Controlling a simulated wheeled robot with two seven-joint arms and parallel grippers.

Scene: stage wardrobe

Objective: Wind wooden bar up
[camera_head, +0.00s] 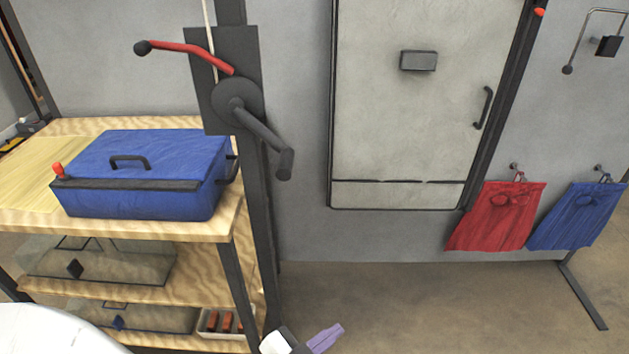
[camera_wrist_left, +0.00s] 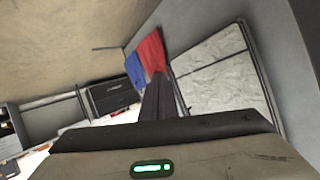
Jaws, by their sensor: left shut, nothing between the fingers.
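A hand winch (camera_head: 236,102) is fixed to a dark upright post beside the wooden shelf unit. A red lever (camera_head: 195,50) with a dark knob reaches up and left from it. A dark crank handle (camera_head: 266,130) slants down and right. A pale rope (camera_head: 209,25) runs up from behind the winch and out of the frame. I see no wooden bar in either view. My left gripper (camera_head: 334,332) is low at the bottom edge, well below the crank and apart from it. Its fingers are shut and empty; they also show in the left wrist view (camera_wrist_left: 160,85). My right gripper is not in view.
A blue case (camera_head: 150,150) lies on the wooden shelf unit (camera_head: 225,228), left of the post. A pale door (camera_head: 400,100), a red cloth (camera_head: 495,215) and a blue cloth (camera_head: 578,215) are on the right. The floor (camera_head: 400,300) below the door is clear.

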